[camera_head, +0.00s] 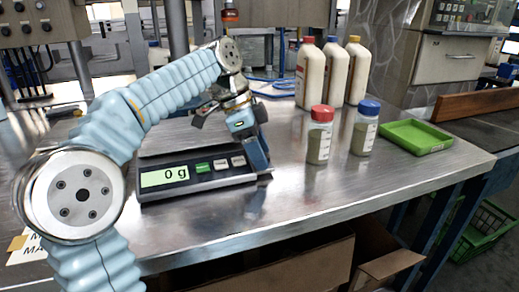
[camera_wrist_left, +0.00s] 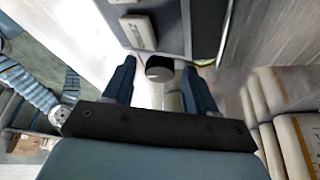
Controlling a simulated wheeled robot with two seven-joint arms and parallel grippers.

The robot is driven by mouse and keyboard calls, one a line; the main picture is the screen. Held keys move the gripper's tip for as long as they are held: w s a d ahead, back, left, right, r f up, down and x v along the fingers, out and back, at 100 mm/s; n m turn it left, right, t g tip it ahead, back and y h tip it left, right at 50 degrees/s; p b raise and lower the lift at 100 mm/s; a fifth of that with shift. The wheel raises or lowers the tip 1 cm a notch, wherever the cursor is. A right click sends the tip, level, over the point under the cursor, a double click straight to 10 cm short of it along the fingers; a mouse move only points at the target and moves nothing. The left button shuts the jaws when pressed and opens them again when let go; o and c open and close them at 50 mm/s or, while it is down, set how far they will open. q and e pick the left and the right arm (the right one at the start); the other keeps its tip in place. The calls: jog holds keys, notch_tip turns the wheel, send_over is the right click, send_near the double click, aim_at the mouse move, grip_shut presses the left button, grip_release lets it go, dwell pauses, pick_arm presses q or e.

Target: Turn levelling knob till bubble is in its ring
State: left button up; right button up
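The scale (camera_head: 165,190) is a dark unit with a lit display (camera_head: 164,176) reading 0 g, on the metal table. My left gripper (camera_head: 258,158) reaches down at the scale's right end. In the left wrist view its two blue fingers (camera_wrist_left: 159,88) are apart, one on each side of a dark round knob (camera_wrist_left: 160,68) at the scale's edge. Gaps show between the knob and both fingers. The scale's dark body (camera_wrist_left: 185,25) also shows there. I cannot make out the bubble or its ring in either view. My right gripper is not in view.
A red-lidded jar (camera_head: 319,135) and a blue-lidded jar (camera_head: 364,128) stand right of the scale. Tall bottles (camera_head: 332,72) stand behind them. A green tray (camera_head: 415,136) lies farther right. The table (camera_head: 330,195) is clear in front of the jars.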

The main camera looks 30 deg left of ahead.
pick_arm(q)
jog(key=p+v, duration=0.4)
jog(key=v, duration=0.9)
jog(key=shift+r, duration=0.35)
jog(key=shift+s+a, duration=0.1)
jog(key=shift+a, duration=0.05)
